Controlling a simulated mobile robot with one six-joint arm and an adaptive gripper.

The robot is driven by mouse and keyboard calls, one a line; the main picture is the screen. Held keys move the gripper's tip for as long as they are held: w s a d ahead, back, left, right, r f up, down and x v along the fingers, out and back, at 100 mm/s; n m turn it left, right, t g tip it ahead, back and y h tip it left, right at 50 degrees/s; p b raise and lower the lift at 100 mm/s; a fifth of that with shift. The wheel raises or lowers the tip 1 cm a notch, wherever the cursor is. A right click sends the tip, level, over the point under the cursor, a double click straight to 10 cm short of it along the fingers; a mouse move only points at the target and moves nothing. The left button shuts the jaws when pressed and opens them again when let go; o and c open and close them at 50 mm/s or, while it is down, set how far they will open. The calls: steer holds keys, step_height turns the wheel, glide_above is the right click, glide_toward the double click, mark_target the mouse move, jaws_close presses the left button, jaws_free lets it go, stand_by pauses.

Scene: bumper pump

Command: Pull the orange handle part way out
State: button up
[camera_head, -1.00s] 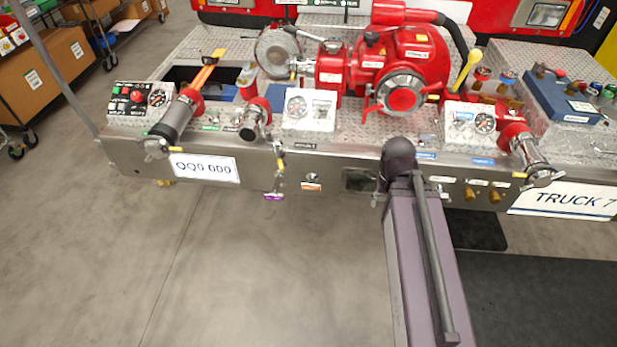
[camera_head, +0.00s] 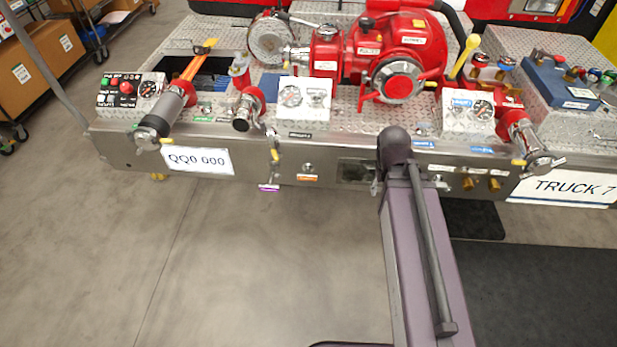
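A small round knob (camera_head: 308,168) with an orange label (camera_head: 307,178) under it sits on the front face of the steel bumper (camera_head: 250,170), left of centre; whether this is the orange handle is too small to tell. An orange bar with a yellow end (camera_head: 194,67) also stands over the dark opening at the bumper's upper left. Neither is touched by anything of mine. My gripper is not in view; my grey-purple arm or column part stands at the lower right of centre.
A hose nozzle (camera_head: 166,117) juts out at the left of the bumper and a chrome-capped outlet (camera_head: 527,143) at the right. A purple-tagged hanging pull (camera_head: 272,160) is left of the knob. A red pump (camera_head: 398,65) sits above. The floor (camera_head: 240,260) in front is clear.

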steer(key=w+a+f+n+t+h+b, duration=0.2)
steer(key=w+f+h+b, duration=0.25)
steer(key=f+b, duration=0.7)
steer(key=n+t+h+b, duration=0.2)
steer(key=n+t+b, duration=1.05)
steer(key=b, duration=1.95)
glide_toward(306, 178)
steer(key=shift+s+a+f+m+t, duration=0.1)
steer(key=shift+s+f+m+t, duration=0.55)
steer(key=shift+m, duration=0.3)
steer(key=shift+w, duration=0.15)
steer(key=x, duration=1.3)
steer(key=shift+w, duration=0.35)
